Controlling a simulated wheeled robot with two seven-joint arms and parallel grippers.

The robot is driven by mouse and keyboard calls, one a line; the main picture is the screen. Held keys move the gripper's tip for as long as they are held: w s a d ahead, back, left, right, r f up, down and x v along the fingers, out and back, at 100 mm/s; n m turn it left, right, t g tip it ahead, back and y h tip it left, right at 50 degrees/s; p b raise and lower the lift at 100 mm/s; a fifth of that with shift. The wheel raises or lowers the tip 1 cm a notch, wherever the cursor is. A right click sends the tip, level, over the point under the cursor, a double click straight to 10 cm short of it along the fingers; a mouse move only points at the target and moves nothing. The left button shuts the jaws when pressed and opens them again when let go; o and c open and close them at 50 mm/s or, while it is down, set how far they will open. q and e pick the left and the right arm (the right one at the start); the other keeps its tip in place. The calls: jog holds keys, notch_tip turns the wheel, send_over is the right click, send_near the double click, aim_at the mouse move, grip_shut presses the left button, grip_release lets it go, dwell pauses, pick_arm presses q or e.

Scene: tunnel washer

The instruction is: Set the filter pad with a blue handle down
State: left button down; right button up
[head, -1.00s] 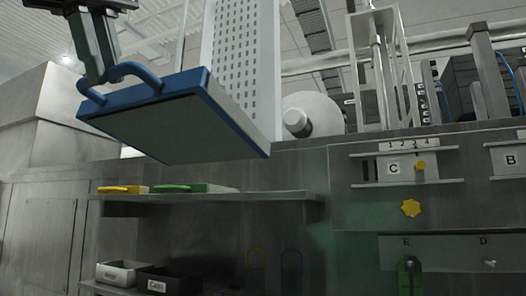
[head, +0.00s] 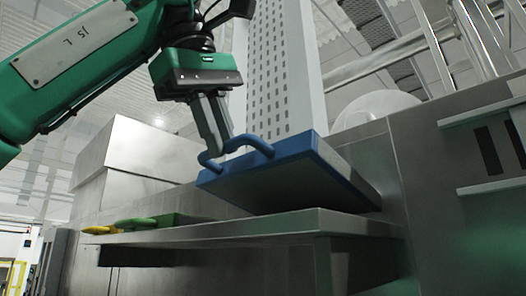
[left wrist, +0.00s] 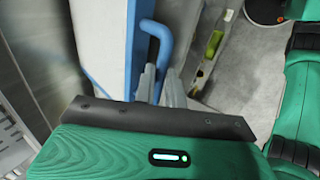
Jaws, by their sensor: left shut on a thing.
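The filter pad with a blue handle (head: 290,180) has a blue frame and a dark underside. My left gripper (head: 218,150) is shut on its blue handle, which also shows in the left wrist view (left wrist: 160,42). The pad is tilted, its right end lower, just above the right part of the steel shelf (head: 270,225). Whether its lower edge touches the shelf I cannot tell. My right gripper is not in view.
A pad with a green handle (head: 150,222) and one with a yellow handle (head: 100,229) lie on the shelf's left part. A white perforated panel (head: 280,80) rises behind the held pad. The machine wall (head: 440,190) stands close on the right.

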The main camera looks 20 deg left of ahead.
pick_arm(q)
jog(key=f, duration=0.3)
jog(key=s+f, duration=0.1)
jog(key=f, duration=0.1)
jog(key=shift+a+f, duration=0.2)
jog(key=shift+f, duration=0.15)
jog(key=shift+s+f, duration=0.1)
jog(key=shift+f, duration=0.3)
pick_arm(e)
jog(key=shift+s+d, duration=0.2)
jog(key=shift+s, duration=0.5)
pick_arm(q)
jog(key=shift+f, duration=0.35)
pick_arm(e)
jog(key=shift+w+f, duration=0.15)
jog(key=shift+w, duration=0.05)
pick_arm(q)
jog(key=shift+s+f+b, duration=0.1)
jog(key=shift+f+b, duration=0.5)
jog(key=shift+f, duration=0.1)
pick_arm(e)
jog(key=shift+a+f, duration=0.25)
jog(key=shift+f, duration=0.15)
